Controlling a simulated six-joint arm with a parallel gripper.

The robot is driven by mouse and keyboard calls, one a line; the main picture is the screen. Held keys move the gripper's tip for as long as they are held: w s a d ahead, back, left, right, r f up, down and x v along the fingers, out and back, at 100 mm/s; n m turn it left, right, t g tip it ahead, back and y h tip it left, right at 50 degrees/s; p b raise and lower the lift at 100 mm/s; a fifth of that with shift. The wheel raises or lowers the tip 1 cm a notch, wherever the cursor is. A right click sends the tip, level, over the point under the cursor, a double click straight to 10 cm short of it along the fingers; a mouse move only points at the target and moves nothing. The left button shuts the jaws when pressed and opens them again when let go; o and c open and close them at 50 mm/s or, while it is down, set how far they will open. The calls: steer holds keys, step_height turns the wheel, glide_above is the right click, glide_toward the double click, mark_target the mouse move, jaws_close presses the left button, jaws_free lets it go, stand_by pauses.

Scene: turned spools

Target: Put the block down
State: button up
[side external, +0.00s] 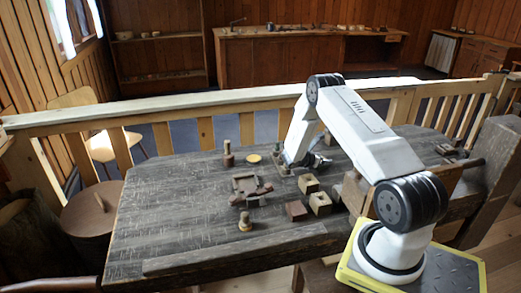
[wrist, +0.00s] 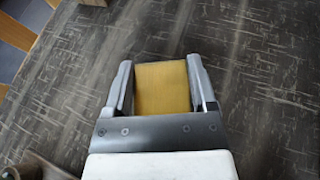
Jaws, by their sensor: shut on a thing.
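The block (wrist: 162,90) is yellow, with a flat face toward the camera in the wrist view. My gripper (wrist: 160,66) is shut on it, with one grey finger against each side. Dark, scratched tabletop shows around the block, and I cannot tell whether the block touches it. In the side external view my gripper (side external: 318,162) is low over the back middle of the workbench (side external: 180,210). It is small and dark there, and I cannot make out the block in that view.
A yellow disc (side external: 253,158) and an upright wooden spool (side external: 228,154) stand left of my gripper. A dark wooden frame (side external: 248,187), wooden blocks with holes (side external: 320,203) and a small turned piece (side external: 245,222) lie nearer the front. The bench's left part is clear.

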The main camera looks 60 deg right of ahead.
steer(key=shift+f, duration=0.25)
steer(key=o, duration=1.1)
steer(key=shift+o, duration=0.2)
steer(key=shift+w+a+r, duration=0.1)
steer(key=shift+r, duration=0.05)
steer(key=v, duration=1.1)
steer(key=shift+w+a+r, duration=0.1)
steer(key=shift+w+a, duration=0.05)
steer(key=shift+a, duration=0.2)
